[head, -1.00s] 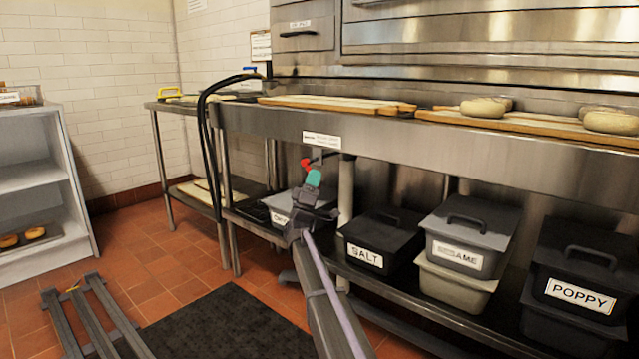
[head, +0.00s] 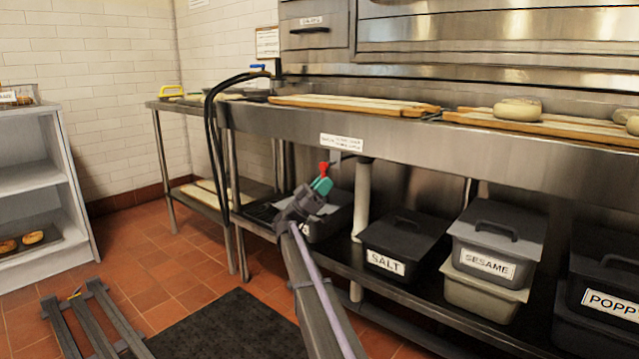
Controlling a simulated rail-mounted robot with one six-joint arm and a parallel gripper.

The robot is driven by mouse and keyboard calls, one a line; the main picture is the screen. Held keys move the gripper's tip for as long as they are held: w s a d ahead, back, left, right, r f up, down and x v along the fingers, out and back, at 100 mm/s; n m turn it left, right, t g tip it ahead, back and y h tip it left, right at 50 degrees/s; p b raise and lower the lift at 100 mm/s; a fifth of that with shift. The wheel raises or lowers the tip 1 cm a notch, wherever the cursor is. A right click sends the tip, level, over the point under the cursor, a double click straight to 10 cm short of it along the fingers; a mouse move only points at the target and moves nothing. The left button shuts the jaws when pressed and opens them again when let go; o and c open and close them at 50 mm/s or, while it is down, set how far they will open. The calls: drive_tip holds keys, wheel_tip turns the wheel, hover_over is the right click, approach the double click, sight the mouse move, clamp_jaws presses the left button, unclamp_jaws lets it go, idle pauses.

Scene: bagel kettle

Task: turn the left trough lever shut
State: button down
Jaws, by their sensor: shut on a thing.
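A small red lever (head: 323,168) shows below the front edge of the long steel trough counter (head: 420,144), under a white label (head: 341,142). My gripper (head: 321,183), with teal fingertips, reaches up to the lever from below and is shut on it. The fingers hide the lower part of the lever. The red part that shows stands roughly upright. A grey fitting (head: 337,158) is just right of it under the counter. The picture is too small to tell whether the valve is open or shut.
Black bins marked SALT (head: 392,243) and POPPY (head: 605,285), and a stacked SESAME bin (head: 495,240), stand on the lower shelf. A counter leg (head: 361,200) is close right of my gripper. Black hoses (head: 210,150) hang at left. A dark mat (head: 232,328) lies on the floor.

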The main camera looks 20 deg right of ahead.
drive_tip(key=shift+w, duration=0.1)
idle(0.3)
drive_tip(key=c, duration=1.1)
unclamp_jaws()
drive_tip(key=b+v, duration=0.7)
drive_tip(key=v, duration=0.3)
drive_tip(key=shift+a+f+b, duration=0.25)
drive_tip(key=shift+a+b, duration=0.05)
drive_tip(key=shift+b, duration=0.05)
